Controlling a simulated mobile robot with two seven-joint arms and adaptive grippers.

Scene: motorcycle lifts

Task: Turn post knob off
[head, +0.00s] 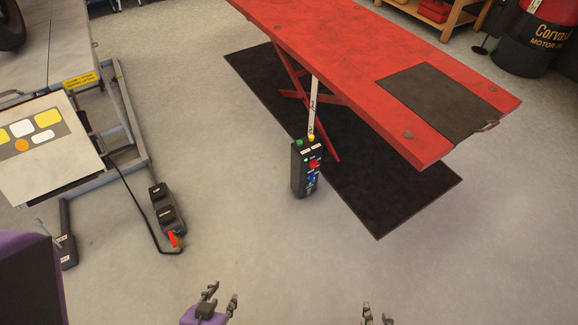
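A black control post (298,180) stands on the floor beside the red motorcycle lift (350,60). A green button and a yellow button sit on top. The knob's setting is too small to tell. My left gripper (222,294) is at the bottom edge, below and left of the post, with its fingers apart and empty. My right gripper (377,313) shows only its fingertips at the bottom edge, spread apart. Both grippers are well clear of the post.
A black mat (375,205) lies under the red lift. At left stands a grey lift (85,45) with a panel of coloured patches (35,150) and a black foot pedal unit (167,208). The floor before the post is clear.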

